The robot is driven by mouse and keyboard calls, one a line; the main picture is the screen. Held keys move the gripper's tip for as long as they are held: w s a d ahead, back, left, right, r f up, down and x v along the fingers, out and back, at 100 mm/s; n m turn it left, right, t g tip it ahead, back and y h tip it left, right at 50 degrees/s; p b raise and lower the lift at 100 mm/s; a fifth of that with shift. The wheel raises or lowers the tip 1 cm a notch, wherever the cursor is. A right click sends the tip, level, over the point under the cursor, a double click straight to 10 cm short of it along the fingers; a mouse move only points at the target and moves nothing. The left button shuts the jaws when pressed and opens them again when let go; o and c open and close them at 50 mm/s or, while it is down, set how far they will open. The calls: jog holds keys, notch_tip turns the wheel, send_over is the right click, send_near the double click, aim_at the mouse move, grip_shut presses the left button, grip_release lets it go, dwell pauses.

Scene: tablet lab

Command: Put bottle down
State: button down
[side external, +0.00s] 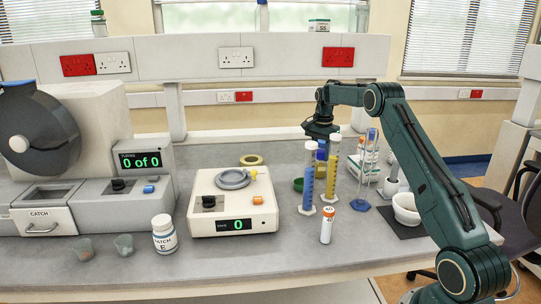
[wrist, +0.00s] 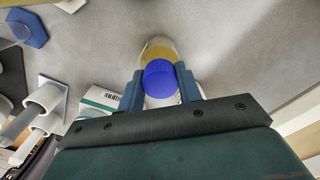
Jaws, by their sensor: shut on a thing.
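My gripper (wrist: 160,88) is shut on a bottle with a blue cap (wrist: 160,78) and a clear body showing yellow (wrist: 158,47). The fingers stand on both sides of the cap in the wrist view. In the side view my gripper (side external: 321,132) points down at the back of the bench, with the bottle (side external: 321,153) under it. The bottle is partly hidden behind two tall cylinders, one with blue contents (side external: 308,185) and one with yellow contents (side external: 332,170). I cannot tell whether its base touches the bench.
A clear blue-based cylinder (side external: 366,170), stacked boxes (side external: 365,158) and a white mortar (side external: 406,209) stand to the right. An orange-capped bottle (side external: 327,228) stands in front. A balance (side external: 232,207) and a tape roll (side external: 251,160) are left.

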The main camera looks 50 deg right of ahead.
jog(key=c, duration=1)
grip_release()
jog(key=shift+o, duration=0.2)
notch_tip(320, 180, up, 12)
jog(key=shift+r, duration=0.1)
